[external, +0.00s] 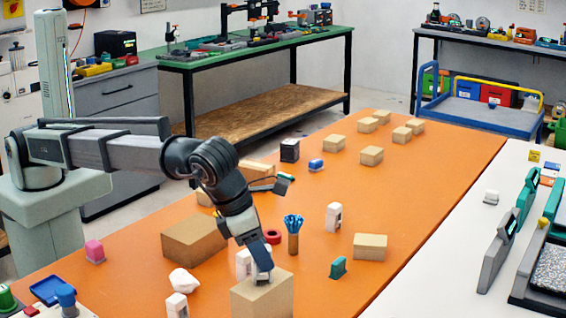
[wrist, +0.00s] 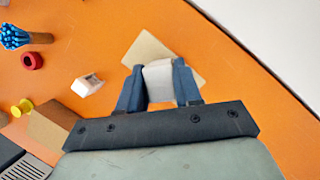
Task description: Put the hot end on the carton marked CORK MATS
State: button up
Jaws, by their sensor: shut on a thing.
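My gripper (external: 262,277) points down at the top of a tan carton (external: 262,300) at the front of the orange table. In the wrist view my gripper (wrist: 159,88) is shut on a pale grey-white block (wrist: 158,72). I cannot tell for sure that this block is the hot end. The same view shows the tan carton (wrist: 147,46) behind and below the block. The fingers hide the block in the external view, so I cannot tell whether it touches the carton. No CORK MATS marking is legible on any carton.
A large carton (external: 194,240) stands left of my gripper. Nearby are a white piece (external: 243,262), a red ring (external: 272,236), a brown holder with blue bristles (external: 293,240) and a teal piece (external: 338,267). More cartons stand right (external: 370,246) and farther back (external: 371,155).

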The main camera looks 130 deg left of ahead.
jog(key=shift+f, duration=0.15)
jog(key=o, duration=1.1)
jog(key=shift+c, duration=0.2)
jog(key=v, duration=1.2)
